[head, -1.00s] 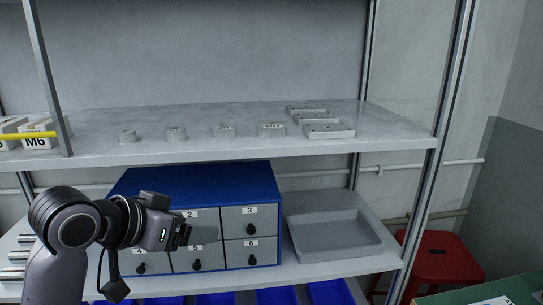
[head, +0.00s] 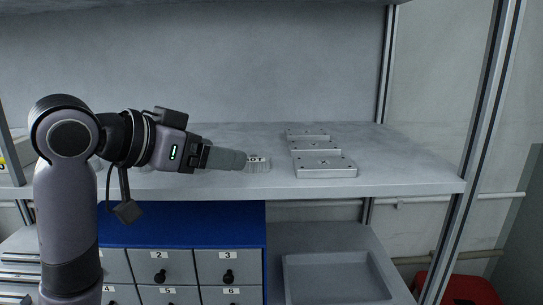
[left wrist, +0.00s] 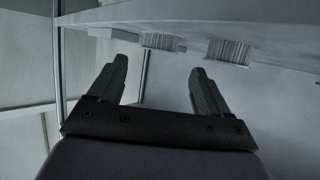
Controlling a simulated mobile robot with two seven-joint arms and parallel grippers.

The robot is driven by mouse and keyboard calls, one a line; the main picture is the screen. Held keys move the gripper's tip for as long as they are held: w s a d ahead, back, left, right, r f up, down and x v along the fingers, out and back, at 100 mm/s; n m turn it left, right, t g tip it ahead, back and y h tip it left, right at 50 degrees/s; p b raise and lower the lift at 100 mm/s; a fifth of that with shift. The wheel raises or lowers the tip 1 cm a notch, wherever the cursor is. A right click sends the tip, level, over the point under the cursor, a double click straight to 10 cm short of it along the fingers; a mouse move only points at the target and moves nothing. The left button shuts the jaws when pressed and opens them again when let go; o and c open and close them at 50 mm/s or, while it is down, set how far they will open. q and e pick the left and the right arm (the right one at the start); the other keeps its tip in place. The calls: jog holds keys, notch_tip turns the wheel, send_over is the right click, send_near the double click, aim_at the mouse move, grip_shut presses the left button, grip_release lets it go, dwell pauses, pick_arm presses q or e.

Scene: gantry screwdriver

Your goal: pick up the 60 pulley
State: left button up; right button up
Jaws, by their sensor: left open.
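Parts of others show at the top. My left arm hides the other pulleys in the head view. My right gripper is not in view.
Below stand a blue drawer cabinet (head: 180,233) and a grey tray (head: 335,278). A metal upright (head: 465,150) bounds the shelf at right.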

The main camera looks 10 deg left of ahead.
aim_at(251, 157)
pick_arm(q)
jog(key=shift+w+d, duration=0.2)
jog(key=shift+w, duration=0.15)
jog(key=p+x, duration=0.1)
jog(key=x, duration=0.6)
jog(key=shift+s, duration=0.1)
jog(key=c, duration=0.9)
